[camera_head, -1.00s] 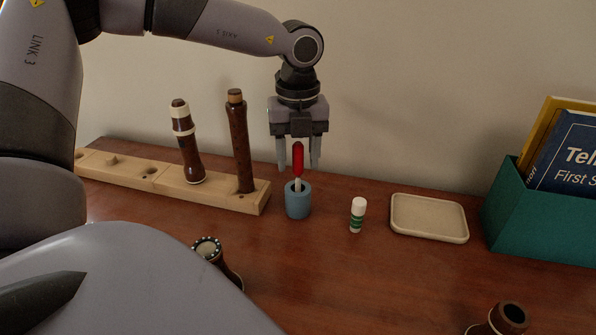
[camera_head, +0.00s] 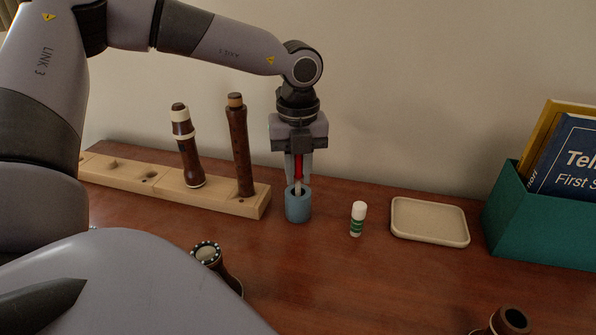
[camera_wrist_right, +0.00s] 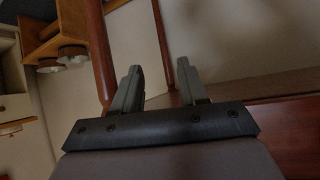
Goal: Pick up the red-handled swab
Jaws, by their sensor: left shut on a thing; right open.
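The red-handled swab (camera_head: 299,170) stands upright in a small blue cup (camera_head: 298,207) on the wooden piano top. My left gripper (camera_head: 299,175) is above the cup, pointing down, with its fingers shut on the red handle. The swab's pale shaft still reaches down into the cup, and its lower end is hidden inside. My right gripper (camera_wrist_right: 158,85) shows in the right wrist view with its two fingers apart and nothing between them.
A wooden rack (camera_head: 225,199) with two upright dark wood instrument joints stands left of the cup. A green-and-white tube (camera_head: 357,218), a beige tray (camera_head: 430,221) and a teal book box (camera_head: 540,225) stand to the right.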

